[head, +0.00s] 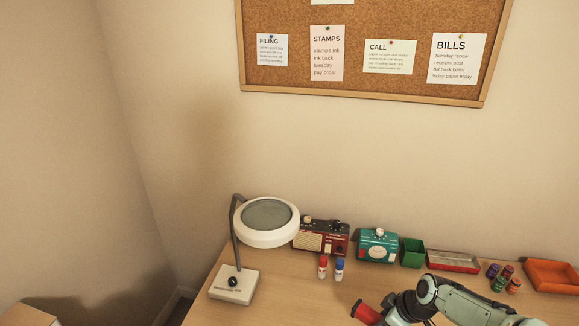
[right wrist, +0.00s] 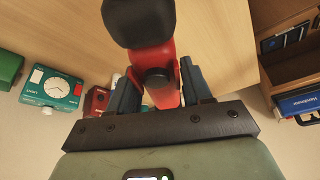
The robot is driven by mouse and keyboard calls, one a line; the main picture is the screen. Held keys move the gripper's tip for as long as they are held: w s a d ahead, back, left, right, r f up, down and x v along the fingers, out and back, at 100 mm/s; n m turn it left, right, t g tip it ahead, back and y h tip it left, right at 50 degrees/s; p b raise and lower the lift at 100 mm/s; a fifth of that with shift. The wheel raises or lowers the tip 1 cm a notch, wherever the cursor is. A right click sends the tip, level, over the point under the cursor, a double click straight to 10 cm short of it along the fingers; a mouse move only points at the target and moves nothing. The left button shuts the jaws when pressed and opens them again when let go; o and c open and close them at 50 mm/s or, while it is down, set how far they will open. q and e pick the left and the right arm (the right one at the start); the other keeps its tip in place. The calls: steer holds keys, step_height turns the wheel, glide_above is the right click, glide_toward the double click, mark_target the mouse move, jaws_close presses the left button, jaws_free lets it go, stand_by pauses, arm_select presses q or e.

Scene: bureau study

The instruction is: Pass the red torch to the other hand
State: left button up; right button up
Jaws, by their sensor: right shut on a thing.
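In the right wrist view the torch (right wrist: 156,62) has a red body and a black end. My right gripper (right wrist: 157,82) is shut on the torch, with one dark finger on each side of its body. The torch is held above the wooden desk. My left gripper is not in view.
A magnifier lamp (head: 234,284) stands at the desk's left. Along the back are a dark red radio (head: 321,238), a teal device (head: 377,245), a green box (head: 412,251) and trays (head: 453,262). Two small bottles (head: 323,267) stand in front. The front middle desk (head: 300,305) is clear.

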mark_target(373, 321)
steer(key=m, duration=0.1)
steer(key=a+f+m, duration=0.1)
steer(key=shift+w+a+f+m+t+h, duration=0.1)
steer(key=shift+w+m+t+h, duration=0.2)
steer(key=shift+h, duration=0.1)
steer(key=m, duration=0.1)
steer(key=a+m, duration=0.1)
steer(key=a+f+m+h, duration=0.1)
steer(key=shift+w+t, duration=0.25)
steer(key=shift+t, duration=0.05)
steer(key=shift+w+a+f+m+h, duration=0.1)
steer(key=shift+a+f+m+h, duration=0.15)
steer(key=shift+a+m, duration=0.4)
steer(key=shift+w+a+f+m+h, duration=0.15)
steer(key=shift+a+m+h, duration=0.15)
steer(key=shift+a+m, duration=0.35)
steer(key=shift+s+a+f+m+h, duration=0.1)
steer(key=shift+a+f+m+h, duration=0.15)
steer(key=shift+a+m, duration=0.4)
steer(key=shift+a+r, duration=0.1)
